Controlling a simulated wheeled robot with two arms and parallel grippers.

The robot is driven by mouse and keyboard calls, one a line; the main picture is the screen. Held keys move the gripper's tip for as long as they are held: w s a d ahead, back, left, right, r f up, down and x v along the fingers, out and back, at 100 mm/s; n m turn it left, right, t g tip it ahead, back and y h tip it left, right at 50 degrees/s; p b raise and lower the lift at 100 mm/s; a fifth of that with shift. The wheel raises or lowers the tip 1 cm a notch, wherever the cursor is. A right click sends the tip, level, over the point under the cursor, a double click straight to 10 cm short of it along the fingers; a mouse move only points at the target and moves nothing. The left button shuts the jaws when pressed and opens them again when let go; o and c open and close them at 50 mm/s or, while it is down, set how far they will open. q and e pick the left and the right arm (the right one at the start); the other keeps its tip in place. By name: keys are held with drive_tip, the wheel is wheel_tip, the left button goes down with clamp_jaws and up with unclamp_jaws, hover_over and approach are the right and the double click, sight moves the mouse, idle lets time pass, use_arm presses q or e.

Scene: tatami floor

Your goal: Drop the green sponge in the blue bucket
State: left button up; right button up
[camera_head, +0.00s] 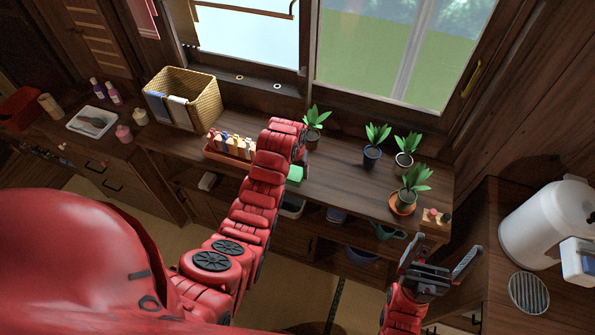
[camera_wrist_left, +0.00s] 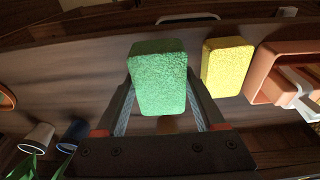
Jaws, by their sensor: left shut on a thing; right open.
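My left gripper (camera_wrist_left: 160,104) is shut on the green sponge (camera_wrist_left: 158,75), with a finger on each side of it. In the head view the green sponge (camera_head: 296,173) shows at the counter's front edge, and my left arm hides the gripper. I cannot tell whether the sponge touches the counter. A dark bluish container (camera_head: 337,215) and a dark blue bowl-like vessel (camera_head: 362,255) are low under the counter; I cannot tell which is the blue bucket. My right gripper (camera_head: 437,264) is open and empty in front of the right end of the counter.
Several potted plants (camera_head: 372,157) stand on the counter's right half. A wicker basket (camera_head: 205,100) stands at left. A white cooker (camera_head: 545,225) stands far right.

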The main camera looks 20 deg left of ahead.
sight(298, 174)
use_arm(q)
drive_tip(key=shift+w+d+f, duration=0.1)
drive_tip(key=shift+w, duration=0.8)
drive_tip(key=shift+f+p, duration=0.15)
drive_tip(key=shift+p, duration=0.4)
drive_tip(key=shift+f+p, duration=0.6)
drive_tip(key=shift+f, duration=1)
drive_tip(key=shift+f, duration=0.2)
drive_tip(key=o, duration=1.2)
